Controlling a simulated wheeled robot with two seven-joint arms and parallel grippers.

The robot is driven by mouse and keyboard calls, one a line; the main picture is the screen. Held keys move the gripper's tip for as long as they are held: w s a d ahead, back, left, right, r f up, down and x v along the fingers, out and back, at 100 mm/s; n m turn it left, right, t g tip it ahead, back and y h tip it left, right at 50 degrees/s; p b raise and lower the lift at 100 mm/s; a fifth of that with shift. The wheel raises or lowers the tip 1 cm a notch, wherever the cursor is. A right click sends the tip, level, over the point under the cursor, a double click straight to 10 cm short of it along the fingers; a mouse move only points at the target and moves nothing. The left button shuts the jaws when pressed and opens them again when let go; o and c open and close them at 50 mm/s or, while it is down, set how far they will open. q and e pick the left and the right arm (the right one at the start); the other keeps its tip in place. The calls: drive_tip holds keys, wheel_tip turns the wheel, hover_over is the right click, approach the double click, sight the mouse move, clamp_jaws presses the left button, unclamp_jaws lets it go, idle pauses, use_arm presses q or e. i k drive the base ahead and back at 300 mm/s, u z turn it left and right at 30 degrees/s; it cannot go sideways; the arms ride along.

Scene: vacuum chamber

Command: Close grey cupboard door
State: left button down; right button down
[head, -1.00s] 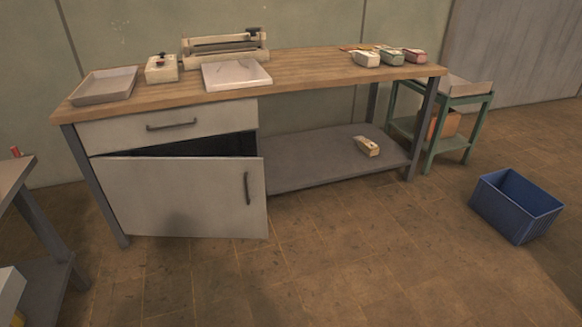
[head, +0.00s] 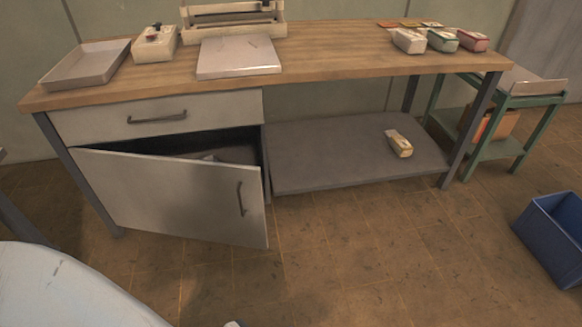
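The grey cupboard door (head: 165,195) is under the left part of the workbench, below a closed drawer (head: 155,117). It stands partly open, its right edge swung out toward me, with a dark gap along its top and right side. A dark vertical handle (head: 241,198) is near its right edge. Something pale lies inside the cupboard, too dim to tell.
The wooden benchtop (head: 340,60) carries a grey tray (head: 88,64), a small box with a knob (head: 154,43), a white slab (head: 238,57) and several small packages. A lower shelf (head: 340,160) is right of the cupboard. A blue crate (head: 552,240) stands at right. The floor before the door is clear.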

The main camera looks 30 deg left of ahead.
sight(223, 202)
drive_tip(key=u, duration=0.25)
drive_tip(key=i, duration=1.1)
drive_tip(key=u, duration=1.25)
drive_tip(key=i, duration=0.5)
drive_tip(key=u, duration=0.5)
